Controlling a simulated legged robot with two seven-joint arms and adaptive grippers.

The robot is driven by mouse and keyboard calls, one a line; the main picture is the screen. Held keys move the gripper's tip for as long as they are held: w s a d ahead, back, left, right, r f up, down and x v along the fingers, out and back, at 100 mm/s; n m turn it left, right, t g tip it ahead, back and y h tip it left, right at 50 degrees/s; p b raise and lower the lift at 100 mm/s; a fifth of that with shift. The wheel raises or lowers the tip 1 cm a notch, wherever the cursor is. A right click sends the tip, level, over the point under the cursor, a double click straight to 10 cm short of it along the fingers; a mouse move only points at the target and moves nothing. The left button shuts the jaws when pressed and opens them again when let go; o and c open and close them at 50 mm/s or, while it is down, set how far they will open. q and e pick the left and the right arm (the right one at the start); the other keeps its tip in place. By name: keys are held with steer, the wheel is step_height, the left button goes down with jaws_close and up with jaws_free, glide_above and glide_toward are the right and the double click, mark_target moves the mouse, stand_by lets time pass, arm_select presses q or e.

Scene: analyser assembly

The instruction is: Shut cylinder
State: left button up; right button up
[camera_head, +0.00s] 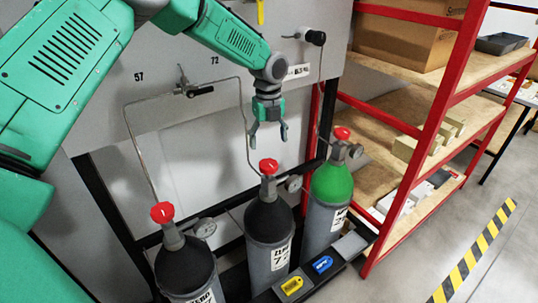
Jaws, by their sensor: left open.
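Three gas cylinders stand in a row in a dark rack. The left cylinder (186,265) has a black shoulder and a red valve knob (162,212). The middle cylinder (269,222) also has a black shoulder, with a red knob (268,166). The right cylinder (332,185) has a green shoulder and a red knob (342,133). My left gripper (269,137) hangs pointing down, open and empty, just above and behind the middle knob in the picture. I cannot tell its exact distance from the knob. My right gripper is not in view.
Thin metal pipes (133,140) run from the cylinders to the grey wall panel (195,70). A red shelf unit (440,100) with boxes stands at right. A dark ledge with yellow (292,285) and blue (322,264) tags fronts the cylinders. The floor at right is mostly clear.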

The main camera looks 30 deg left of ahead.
arm_select(q)
steer(key=shift+r, duration=1.65)
steer(key=shift+f, duration=0.1)
steer(key=s+d+f+n+h+b, duration=0.1)
steer(key=s+d+f+n+b, duration=0.1)
steer(key=s+d+f+n, duration=0.5)
steer(key=s+d+f+b, duration=0.2)
steer(key=s+f+b, duration=0.15)
steer(key=f, duration=0.75)
steer(key=s+d+f+n+h+b, duration=0.1)
steer(key=s+d+f+n, duration=0.3)
steer(key=s+f, duration=0.45)
steer(key=s+a+f+n+b, duration=0.1)
steer(key=s+f+n+b, duration=0.1)
steer(key=s, duration=0.5)
steer(key=s+a+f+n+y+b, duration=0.1)
steer(key=s+f+n+b, duration=0.1)
steer(key=s+f+n, duration=0.2)
steer(key=s+a+f+n+y+b, duration=0.1)
steer(key=s+f+n+b, duration=0.1)
steer(key=s+f+n, duration=0.2)
steer(key=s+n, duration=0.3)
steer(key=s, duration=0.2)
steer(key=shift+s+a+t, duration=0.3)
steer(key=shift+s, duration=0.1)
